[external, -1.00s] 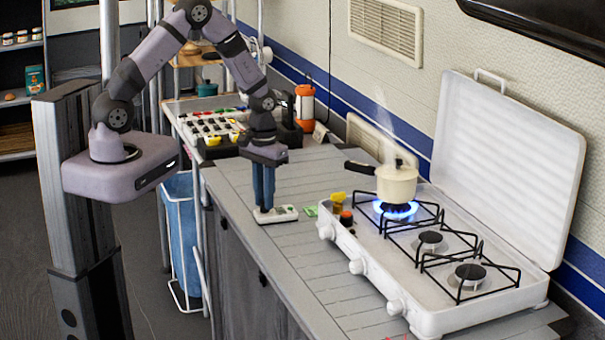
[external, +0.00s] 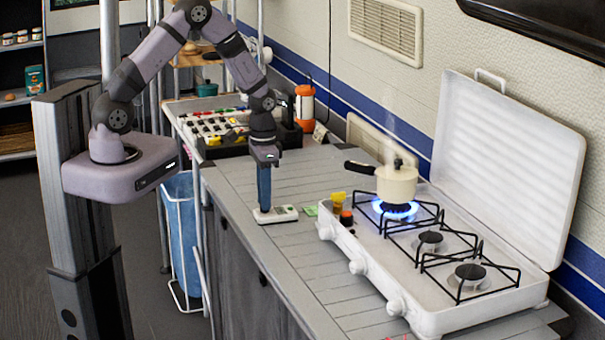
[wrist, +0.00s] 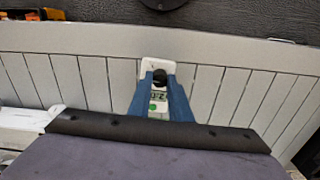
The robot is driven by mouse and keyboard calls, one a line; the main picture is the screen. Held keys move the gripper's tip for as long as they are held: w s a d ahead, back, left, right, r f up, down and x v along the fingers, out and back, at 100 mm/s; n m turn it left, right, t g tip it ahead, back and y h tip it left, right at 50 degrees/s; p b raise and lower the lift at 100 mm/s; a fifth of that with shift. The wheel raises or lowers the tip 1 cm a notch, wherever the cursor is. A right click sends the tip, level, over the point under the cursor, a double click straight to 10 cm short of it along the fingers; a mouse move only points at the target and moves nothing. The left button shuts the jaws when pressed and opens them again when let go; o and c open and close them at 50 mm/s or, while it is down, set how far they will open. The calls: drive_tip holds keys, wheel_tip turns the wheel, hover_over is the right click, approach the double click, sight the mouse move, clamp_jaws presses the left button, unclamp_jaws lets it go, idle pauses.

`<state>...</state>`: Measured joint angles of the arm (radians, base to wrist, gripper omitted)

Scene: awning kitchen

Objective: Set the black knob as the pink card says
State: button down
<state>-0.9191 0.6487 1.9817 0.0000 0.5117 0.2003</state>
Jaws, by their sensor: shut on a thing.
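A small white device (external: 289,213) lies on the grey counter. It also shows in the wrist view (wrist: 149,64), with a black knob (wrist: 159,75), a small display (wrist: 158,95) and a green spot. The display digits are too small to read surely. My gripper (external: 264,205) points straight down over the device. In the wrist view its blue fingers (wrist: 160,79) stand on both sides of the black knob and are shut on it.
A white stove (external: 372,265) stands to the right, with a lit burner and a steaming cream pot (external: 397,183). An orange lantern (external: 305,105) and a tray of items (external: 215,125) are behind. The front counter is clear.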

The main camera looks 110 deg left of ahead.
drive_tip(key=c, duration=1.6)
unclamp_jaws()
drive_tip(key=shift+r, duration=0.1)
drive_tip(key=shift+r+b, duration=0.95)
drive_tip(key=shift+r, duration=2.7)
